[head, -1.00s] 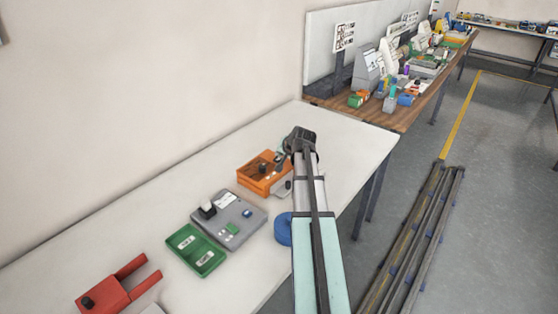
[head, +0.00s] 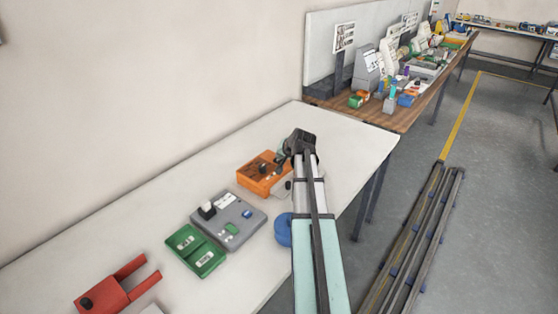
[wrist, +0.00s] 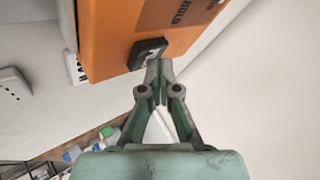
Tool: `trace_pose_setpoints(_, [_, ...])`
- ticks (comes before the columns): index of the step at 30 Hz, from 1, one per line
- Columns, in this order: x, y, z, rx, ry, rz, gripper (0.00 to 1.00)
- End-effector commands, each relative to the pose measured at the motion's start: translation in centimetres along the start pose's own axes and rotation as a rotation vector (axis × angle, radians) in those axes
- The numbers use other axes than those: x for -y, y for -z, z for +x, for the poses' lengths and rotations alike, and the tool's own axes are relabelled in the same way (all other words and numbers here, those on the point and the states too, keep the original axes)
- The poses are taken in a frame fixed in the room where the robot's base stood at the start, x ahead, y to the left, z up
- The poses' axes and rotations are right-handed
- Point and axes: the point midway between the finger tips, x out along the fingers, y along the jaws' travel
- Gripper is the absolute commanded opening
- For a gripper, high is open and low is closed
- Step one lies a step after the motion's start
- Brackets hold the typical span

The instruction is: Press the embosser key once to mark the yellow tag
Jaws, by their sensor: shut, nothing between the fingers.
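An orange box (head: 257,184) with dark parts on top stands on the white table, and my gripper (head: 281,157) is at its far right side. In the wrist view the orange box (wrist: 110,25) fills the upper left and carries a dark label reading HOLD. A dark key-like block (wrist: 147,53) with a pale mark sits on its face. My gripper (wrist: 159,70) is shut and empty, its tips right beside this block; I cannot tell whether they touch. I cannot make out which part is the embosser key. No yellow tag can be made out.
A grey device (head: 242,222) and a green tray (head: 204,265) with pale pieces stand nearer on the white table (head: 110,240). A red fixture (head: 105,297) is at front left. A blue round thing (head: 283,230) lies beside my arm. The table's far end is clear.

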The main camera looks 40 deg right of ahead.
Motion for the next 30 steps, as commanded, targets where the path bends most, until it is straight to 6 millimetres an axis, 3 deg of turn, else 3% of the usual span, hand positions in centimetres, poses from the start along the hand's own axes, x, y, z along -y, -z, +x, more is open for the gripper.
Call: trace_pose_setpoints(30, [-0.43,-0.52,0.57,0.004,-0.001,0.0,0.0])
